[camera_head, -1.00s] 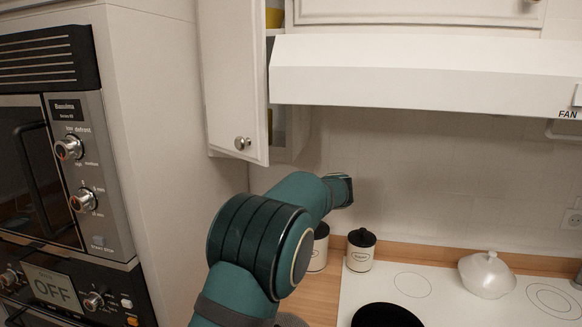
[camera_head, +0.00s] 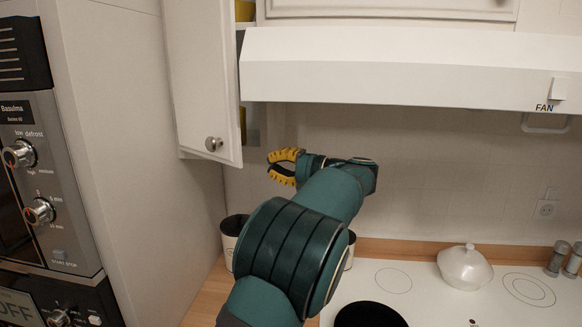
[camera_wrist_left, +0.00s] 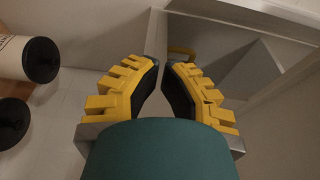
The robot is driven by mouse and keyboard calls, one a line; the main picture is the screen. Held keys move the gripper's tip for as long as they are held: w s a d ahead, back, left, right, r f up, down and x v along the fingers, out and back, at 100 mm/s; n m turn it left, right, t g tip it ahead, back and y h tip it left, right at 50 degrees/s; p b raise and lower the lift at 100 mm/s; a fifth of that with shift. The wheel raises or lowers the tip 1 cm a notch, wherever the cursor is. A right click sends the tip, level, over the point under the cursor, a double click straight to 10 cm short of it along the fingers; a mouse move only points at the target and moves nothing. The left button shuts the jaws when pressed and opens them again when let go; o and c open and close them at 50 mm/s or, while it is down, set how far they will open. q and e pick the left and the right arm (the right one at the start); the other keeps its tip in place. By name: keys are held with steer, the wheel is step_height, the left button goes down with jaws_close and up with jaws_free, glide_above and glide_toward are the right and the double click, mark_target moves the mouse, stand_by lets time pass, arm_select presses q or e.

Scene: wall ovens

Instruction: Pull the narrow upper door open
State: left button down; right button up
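The narrow upper door (camera_head: 200,75) is a white panel with a round metal knob (camera_head: 213,144) low on its face. It stands swung partly open, and a strip of the cabinet inside shows to its right. My left gripper (camera_head: 270,165) has yellow fingers with dark pads and is just right of the door's lower edge, apart from it in the picture. In the left wrist view the fingertips (camera_wrist_left: 160,62) are a small gap apart with nothing seen between them. A white-framed cabinet opening (camera_wrist_left: 215,50) appears beyond them. My right gripper is out of view.
The range hood (camera_head: 400,70) juts out right of the door. A tall oven unit (camera_head: 30,190) stands left. Below are a canister (camera_head: 235,235), partly hidden by my arm, a white lidded dish (camera_head: 465,267) and a black pan (camera_head: 370,315) on the white cooktop.

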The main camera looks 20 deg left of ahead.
arm_select(q)
steer(key=s+a, duration=0.3)
steer(key=a, duration=0.1)
steer(key=shift+s+a, duration=0.35)
stand_by(0.3)
